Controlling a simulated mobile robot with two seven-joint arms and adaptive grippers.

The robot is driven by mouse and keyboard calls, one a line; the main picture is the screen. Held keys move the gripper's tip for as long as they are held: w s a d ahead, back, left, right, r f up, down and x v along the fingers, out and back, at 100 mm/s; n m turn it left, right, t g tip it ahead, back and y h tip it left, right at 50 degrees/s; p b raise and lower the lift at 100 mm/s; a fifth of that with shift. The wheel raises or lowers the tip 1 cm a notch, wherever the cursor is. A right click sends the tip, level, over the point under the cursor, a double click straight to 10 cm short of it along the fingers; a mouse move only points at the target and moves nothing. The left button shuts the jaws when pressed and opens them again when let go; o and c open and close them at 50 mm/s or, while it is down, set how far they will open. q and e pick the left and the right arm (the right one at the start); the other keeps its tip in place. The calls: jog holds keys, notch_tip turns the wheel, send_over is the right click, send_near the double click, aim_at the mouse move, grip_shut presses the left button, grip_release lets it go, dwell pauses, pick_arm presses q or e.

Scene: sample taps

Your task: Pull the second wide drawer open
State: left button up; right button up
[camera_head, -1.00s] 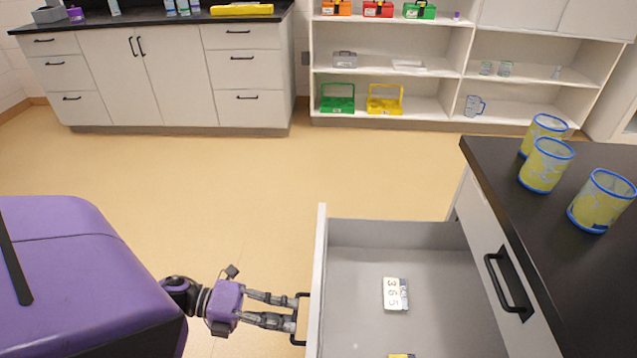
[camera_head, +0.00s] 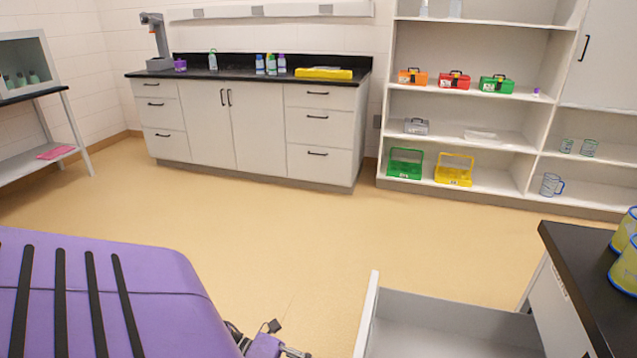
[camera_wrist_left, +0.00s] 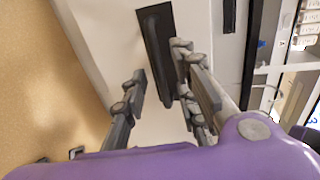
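A wide drawer (camera_head: 440,325) stands pulled out from the black-topped counter at the bottom right of the head view. Its pale front panel (camera_head: 365,315) faces left, and its lower part is cut off by the picture edge. In the left wrist view, a dark bar handle (camera_wrist_left: 157,50) is on a pale panel. My left gripper (camera_wrist_left: 158,95) is open, with one finger on each side of the handle and a gap between them. In the head view only a bit of the left gripper shows at the bottom edge. My right gripper is not in view.
An open shelf unit (camera_head: 465,110) with coloured boxes stands at the back.

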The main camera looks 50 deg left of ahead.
pick_arm(q)
jog(key=v, duration=1.2)
dwell(0.4)
